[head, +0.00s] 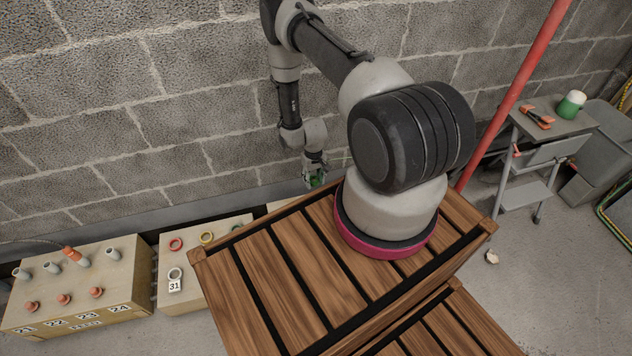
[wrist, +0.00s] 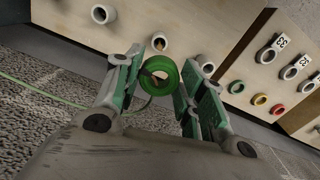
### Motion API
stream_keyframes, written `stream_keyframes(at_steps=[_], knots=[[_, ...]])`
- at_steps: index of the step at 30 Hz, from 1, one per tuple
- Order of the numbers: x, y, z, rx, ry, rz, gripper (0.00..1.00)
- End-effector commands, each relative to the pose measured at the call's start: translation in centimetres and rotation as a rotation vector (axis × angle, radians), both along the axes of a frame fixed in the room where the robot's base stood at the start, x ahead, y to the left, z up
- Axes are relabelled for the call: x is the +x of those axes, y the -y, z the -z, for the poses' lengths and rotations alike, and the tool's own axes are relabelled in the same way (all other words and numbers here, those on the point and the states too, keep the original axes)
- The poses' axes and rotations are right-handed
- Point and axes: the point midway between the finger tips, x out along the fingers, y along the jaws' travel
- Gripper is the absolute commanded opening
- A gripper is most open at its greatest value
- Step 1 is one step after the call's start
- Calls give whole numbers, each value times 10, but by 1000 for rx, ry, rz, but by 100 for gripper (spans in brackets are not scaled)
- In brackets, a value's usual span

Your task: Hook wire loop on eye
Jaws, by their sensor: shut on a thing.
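A thin pale green wire (wrist: 45,98) runs off to the left in the wrist view. Pale round eyes (wrist: 159,42) stick out from the beige panel beyond the loop; I cannot tell how far apart loop and panel are. In the head view my gripper (head: 315,172) is small, near the wall behind the slatted wooden top, with a bit of green at its tip.
A beige box (head: 85,285) with stubs and numbers 21 to 24 stands at lower left. Another box (head: 190,290) carries coloured rings and the number 31. The slatted wooden top (head: 265,285) lies in front. A red pole (head: 515,95) and a grey cart (head: 530,155) stand right.

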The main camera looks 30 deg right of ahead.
Motion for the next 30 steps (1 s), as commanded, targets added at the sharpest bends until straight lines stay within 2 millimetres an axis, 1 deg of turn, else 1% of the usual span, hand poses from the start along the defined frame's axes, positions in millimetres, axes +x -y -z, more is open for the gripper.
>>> stream_keyframes(at_steps=[12, 15, 21, 30], knots=[[0, 0, 42, 0, -1, -5, 20], [-1, 0, 50, 0, -1, -5, 20], [0, 0, 57, 0, 0, -5, 20], [0, 0, 57, 0, 0, -5, 20]])
